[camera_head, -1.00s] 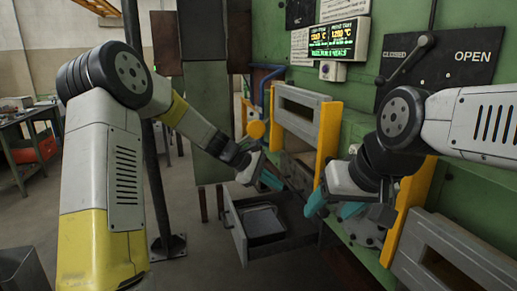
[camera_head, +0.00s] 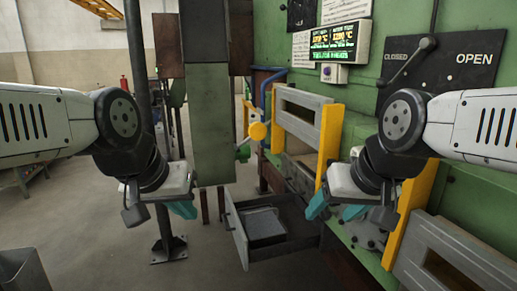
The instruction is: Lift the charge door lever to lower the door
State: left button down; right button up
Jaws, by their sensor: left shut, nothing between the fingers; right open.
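A dark lever with a round knob (camera_head: 427,43) is mounted on a black plate (camera_head: 470,62) marked CLOSED and OPEN; it slants from lower left to upper right. A yellow ball-ended lever (camera_head: 258,131) sticks out at the far left end of the green machine. I cannot tell which one is the charge door lever. A grey door (camera_head: 310,96) with a slot stands between yellow guides. My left gripper (camera_head: 182,209) is shut and empty, well left of and lower than the yellow ball. My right gripper (camera_head: 335,211) is open and empty in front of the machine.
A lit display (camera_head: 332,42) sits above a small white box (camera_head: 334,73). An open grey drawer (camera_head: 237,236) juts out below the machine. A black post (camera_head: 160,215) stands behind my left gripper. A second grey door (camera_head: 470,245) is at lower right.

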aim_at(257, 131)
jog(key=j+z, duration=0.1)
jog(key=j, duration=0.35)
jog(key=k+j+z, duration=0.1)
jog(key=j, duration=0.35)
jog(key=k+j+z, duration=0.1)
jog(key=j, duration=0.3)
jog(key=k+j+z, duration=0.1)
jog(key=j, duration=0.35)
jog(key=i+l+u, duration=0.1)
jog(key=i+l, duration=0.7)
jog(key=l, duration=0.25)
jog(key=i+l, duration=0.15)
jog(key=i, duration=0.25)
jog(key=i+l+u, duration=0.15)
jog(key=i, duration=0.2)
